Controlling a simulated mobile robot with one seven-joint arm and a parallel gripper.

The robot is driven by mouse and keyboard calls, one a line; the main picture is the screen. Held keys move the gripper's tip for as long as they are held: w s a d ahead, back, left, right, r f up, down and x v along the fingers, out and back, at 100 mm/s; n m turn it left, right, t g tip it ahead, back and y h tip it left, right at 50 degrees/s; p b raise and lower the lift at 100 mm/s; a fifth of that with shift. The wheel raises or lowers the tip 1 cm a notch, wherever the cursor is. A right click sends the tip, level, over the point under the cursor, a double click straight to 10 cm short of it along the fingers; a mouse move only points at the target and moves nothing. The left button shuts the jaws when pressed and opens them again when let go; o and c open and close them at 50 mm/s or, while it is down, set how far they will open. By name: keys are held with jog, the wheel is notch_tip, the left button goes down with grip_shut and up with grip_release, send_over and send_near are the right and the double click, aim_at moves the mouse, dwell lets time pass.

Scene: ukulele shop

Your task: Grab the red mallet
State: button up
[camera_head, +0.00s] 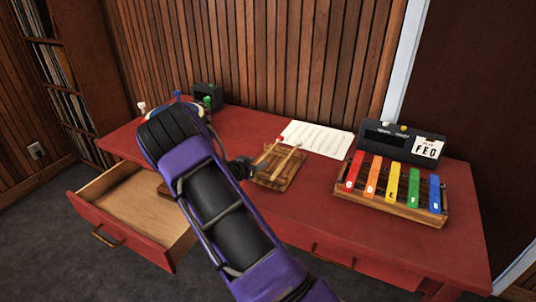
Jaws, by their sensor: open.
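The red mallet shows as a small red head (280,139) at the far edge of a wooden tray (277,183) on the red desk. A pale stick runs from near the head down to the left. Another pale stick (284,161) lies on the tray beside it. My gripper (246,166) is the small dark end at the tray's left side, close to the sticks. My purple arm hides much of it, so its fingers are hard to make out. No mallet is seen held in it.
An open empty drawer (135,204) juts out at left. Mallets with white (141,106), blue (177,95) and green (207,101) heads stand behind my arm near a dark box (209,92). A paper sheet (316,138) and a coloured xylophone (392,190) lie right.

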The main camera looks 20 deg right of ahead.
aim_at(260, 160)
jog(key=x, duration=0.3)
jog(key=shift+w, duration=0.15)
jog(key=shift+c, duration=0.3)
grip_shut()
